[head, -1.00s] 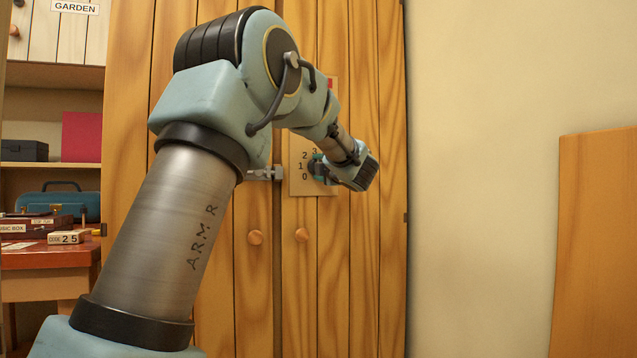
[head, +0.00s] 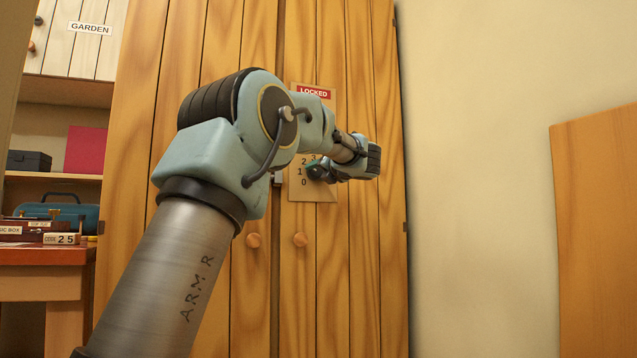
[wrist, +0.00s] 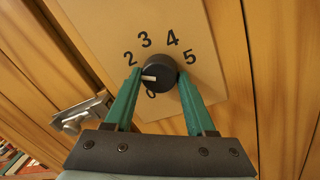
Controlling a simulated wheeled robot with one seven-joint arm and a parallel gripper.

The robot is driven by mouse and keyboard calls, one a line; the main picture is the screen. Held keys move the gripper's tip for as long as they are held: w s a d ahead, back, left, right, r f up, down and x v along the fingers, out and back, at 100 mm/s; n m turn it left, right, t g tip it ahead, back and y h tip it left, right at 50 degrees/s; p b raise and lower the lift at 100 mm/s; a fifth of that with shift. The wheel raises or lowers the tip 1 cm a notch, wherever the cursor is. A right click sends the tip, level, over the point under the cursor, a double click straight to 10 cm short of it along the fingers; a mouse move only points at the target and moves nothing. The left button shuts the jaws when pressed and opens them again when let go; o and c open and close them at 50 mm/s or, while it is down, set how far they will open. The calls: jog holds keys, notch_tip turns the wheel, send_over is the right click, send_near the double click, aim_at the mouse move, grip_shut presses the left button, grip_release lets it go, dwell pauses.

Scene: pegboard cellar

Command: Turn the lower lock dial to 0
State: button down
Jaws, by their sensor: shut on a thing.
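The lower lock dial (wrist: 158,72) is a round black knob with a white pointer mark on a tan plate (wrist: 195,30). Numbers 2, 3, 4 and 5 show around it, and 0 partly. The mark points left, between 2 and 0, toward where my left finger covers the plate; 1 is hidden there. My gripper (wrist: 157,82) has its green fingers on either side of the knob, shut on it. In the head view my gripper (head: 317,170) is at the plate (head: 327,192), beside the printed 2, 1 and 0, and hides most of the dial.
The plate is on a wooden cabinet door with a red LOCKED sign (head: 313,91) above. Round door knobs (head: 300,239) sit below. A metal latch (wrist: 82,113) is left of the plate.

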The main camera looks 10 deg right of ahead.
jog(key=n+b, duration=0.4)
jog(key=n, duration=0.3)
jog(key=shift+f+g+b, duration=0.15)
jog(key=shift+g+b, duration=0.2)
jog(key=shift+g, duration=0.05)
jog(key=n+b, duration=0.2)
jog(key=n, duration=0.2)
jog(key=shift+r+n+g+h+b, duration=0.15)
jog(key=shift+n+b, duration=0.35)
jog(key=shift+n, duration=0.5)
jog(key=shift+r+n+g+h+b, duration=0.15)
jog(key=shift+n+b, duration=0.35)
jog(key=shift+n, duration=0.5)
jog(key=shift+d, duration=0.1)
jog(key=shift+c, duration=1.2)
grip_release()
jog(key=shift+s, duration=0.1)
